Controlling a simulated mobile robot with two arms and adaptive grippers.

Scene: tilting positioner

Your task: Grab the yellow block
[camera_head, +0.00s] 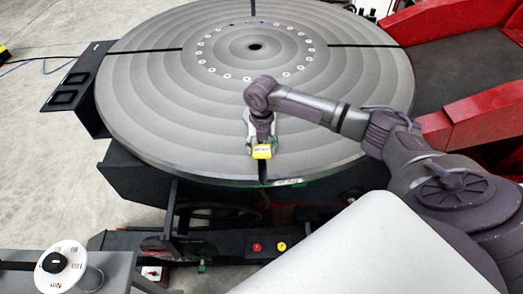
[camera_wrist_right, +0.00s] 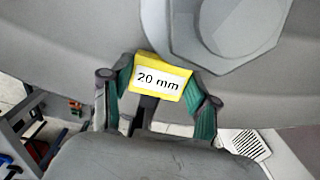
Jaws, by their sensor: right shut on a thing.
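The yellow block (camera_head: 262,152) has a white label and shows over the near part of the round turntable in the head view. In the right wrist view the yellow block (camera_wrist_right: 158,80) reads "20 mm" and sits between the green-padded fingers. My right gripper (camera_head: 262,146) is shut on it; its fingers (camera_wrist_right: 160,92) flank the block on both sides in the wrist view. I cannot tell whether the block touches the turntable surface. My left gripper is not in view.
The large grey turntable (camera_head: 150,95) fills the middle, with dark radial slots. Red machinery (camera_head: 455,20) stands at the right. A white dial (camera_head: 62,268) sits at the lower left. Red and yellow buttons (camera_head: 281,246) lie below the turntable's near edge.

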